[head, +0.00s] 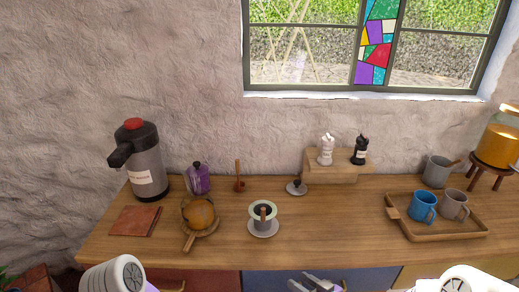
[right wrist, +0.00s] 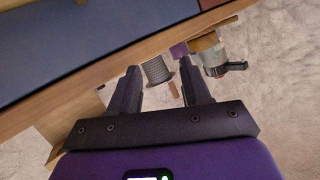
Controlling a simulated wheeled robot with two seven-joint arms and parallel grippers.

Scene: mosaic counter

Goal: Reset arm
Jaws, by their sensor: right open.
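My right gripper (head: 316,282) is at the bottom edge of the head view, in front of the counter and below its top. In the right wrist view its two dark fingers (right wrist: 163,80) are apart with nothing held between them. A ribbed grey cup (right wrist: 157,70) shows beyond the fingertips. My left arm shows only as a white link at the lower left of the head view; its gripper is out of frame.
Bare wood lies right of the cup.

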